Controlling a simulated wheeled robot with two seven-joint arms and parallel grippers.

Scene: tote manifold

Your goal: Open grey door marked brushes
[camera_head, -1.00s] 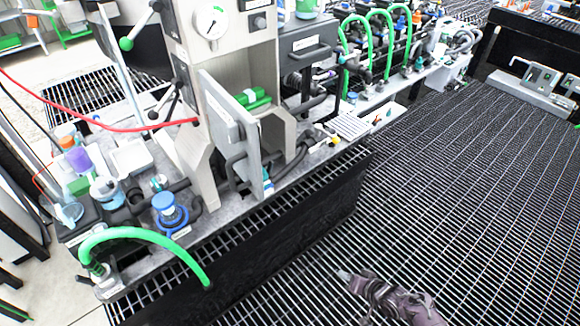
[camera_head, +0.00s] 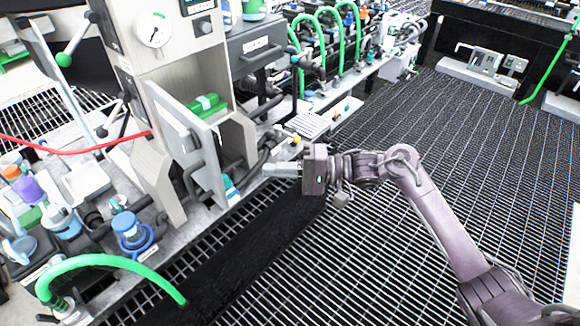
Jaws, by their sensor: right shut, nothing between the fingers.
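The grey door (camera_head: 186,140) is on the front of the light grey cabinet (camera_head: 158,75). It stands swung open toward me, and the inside shows with a green item (camera_head: 207,105) on a shelf. No label can be read on the door. My right gripper (camera_head: 268,170) is shut and empty, pointing left, apart from the door and to the right of its lower edge. My left gripper is not in view.
A gauge (camera_head: 154,30) sits on the cabinet above the door. A blue-topped bottle (camera_head: 128,227) and a green hose (camera_head: 110,260) are on the bench at front left. Green hoses (camera_head: 318,45) stand behind. The grated floor (camera_head: 480,180) at right is clear.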

